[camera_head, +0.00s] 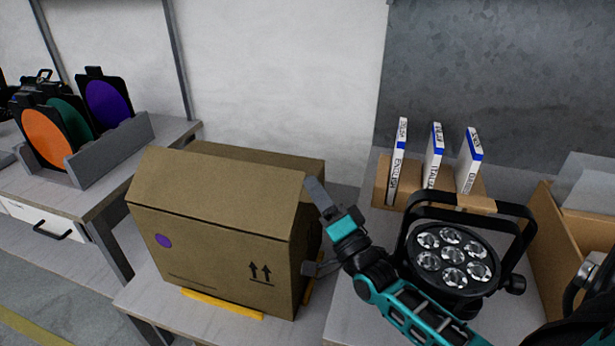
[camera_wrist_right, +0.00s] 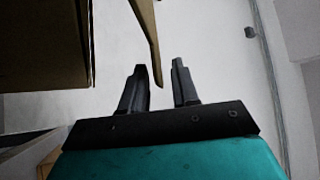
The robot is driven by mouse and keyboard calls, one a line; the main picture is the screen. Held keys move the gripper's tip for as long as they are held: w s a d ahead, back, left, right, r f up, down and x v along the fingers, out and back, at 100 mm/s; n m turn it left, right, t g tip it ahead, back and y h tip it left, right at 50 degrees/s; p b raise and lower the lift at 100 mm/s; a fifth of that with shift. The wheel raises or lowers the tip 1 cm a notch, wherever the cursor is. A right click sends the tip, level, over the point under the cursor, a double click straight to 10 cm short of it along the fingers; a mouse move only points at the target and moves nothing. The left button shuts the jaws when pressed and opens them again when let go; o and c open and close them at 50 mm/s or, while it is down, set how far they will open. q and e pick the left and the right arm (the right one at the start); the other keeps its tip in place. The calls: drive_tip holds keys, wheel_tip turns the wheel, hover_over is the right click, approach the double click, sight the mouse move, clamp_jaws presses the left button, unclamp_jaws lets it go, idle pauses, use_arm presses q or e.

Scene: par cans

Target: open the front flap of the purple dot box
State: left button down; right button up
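The cardboard box (camera_head: 215,255) with a purple dot (camera_head: 163,240) on its front stands on a table, resting on yellow strips. Its front flap (camera_head: 220,190) slopes up and back from the front edge, and a gap shows behind it. My right gripper (camera_head: 318,195) is at the flap's right end, by the box's upper right corner. In the right wrist view, the gripper's two fingers (camera_wrist_right: 160,92) are apart, and a thin cardboard edge (camera_wrist_right: 148,45) reaches down into the gap between their tips. Contact cannot be told. My left gripper is out of view.
A black par can light (camera_head: 453,258) stands right of the box, close to my right arm. Behind it, an open box holds white booklets (camera_head: 433,158). Another open box (camera_head: 570,235) stands at right. Coloured filter discs (camera_head: 107,103) stand in a grey rack at left.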

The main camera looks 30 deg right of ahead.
drive_tip(key=shift+x, duration=1.65)
clamp_jaws()
